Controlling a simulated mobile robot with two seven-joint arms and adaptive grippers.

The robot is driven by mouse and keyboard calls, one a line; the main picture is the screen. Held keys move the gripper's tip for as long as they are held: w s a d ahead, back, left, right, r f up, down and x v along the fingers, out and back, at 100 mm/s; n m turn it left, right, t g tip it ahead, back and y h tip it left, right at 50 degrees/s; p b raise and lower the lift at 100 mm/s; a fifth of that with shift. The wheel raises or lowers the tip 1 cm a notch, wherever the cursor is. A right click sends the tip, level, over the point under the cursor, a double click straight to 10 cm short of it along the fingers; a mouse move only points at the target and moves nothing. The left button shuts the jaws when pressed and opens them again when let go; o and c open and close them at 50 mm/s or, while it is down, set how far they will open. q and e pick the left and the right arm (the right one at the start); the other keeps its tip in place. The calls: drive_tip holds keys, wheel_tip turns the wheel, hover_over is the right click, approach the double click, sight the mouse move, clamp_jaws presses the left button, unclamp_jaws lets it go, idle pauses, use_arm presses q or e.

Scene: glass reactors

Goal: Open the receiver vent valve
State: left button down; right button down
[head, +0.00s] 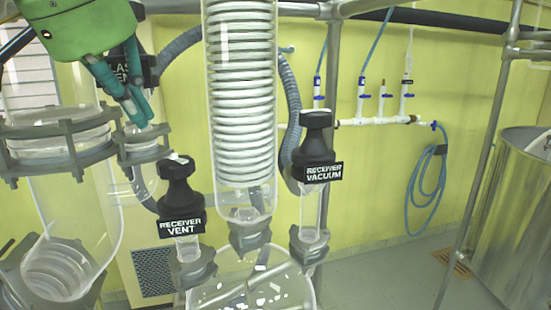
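The receiver vent valve (178,186) is a black valve body with a black plate reading "RECEIVER VENT". It stands upright on a clear glass neck, left of the coiled condenser. A small pale piece shows at its top. My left gripper (142,119) has a green body and teal fingers, and comes in from the upper left. Its fingertips point down, above and to the left of the valve in the picture, apart from it. The fingers overlap in this view, so their opening is unclear. My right gripper is out of view.
The black receiver vacuum valve (317,135) stands to the right of the coiled condenser (241,95). A flanged glass vessel (70,215) is at the left, and another labelled valve is partly hidden behind my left gripper. Grey hoses and metal posts stand close by.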

sight(146, 159)
use_arm(q)
wheel_tip(146, 159, down, 4)
drive_tip(key=b, duration=0.5)
drive_tip(key=shift+s+d+f, duration=0.1)
drive_tip(key=shift+f, duration=0.15)
drive_tip(key=shift+f+b, duration=0.45)
drive_tip(key=shift+f, duration=0.75)
drive_tip(key=shift+w, duration=0.2)
drive_tip(key=shift+r+p, duration=0.15)
drive_tip(key=shift+p, duration=0.4)
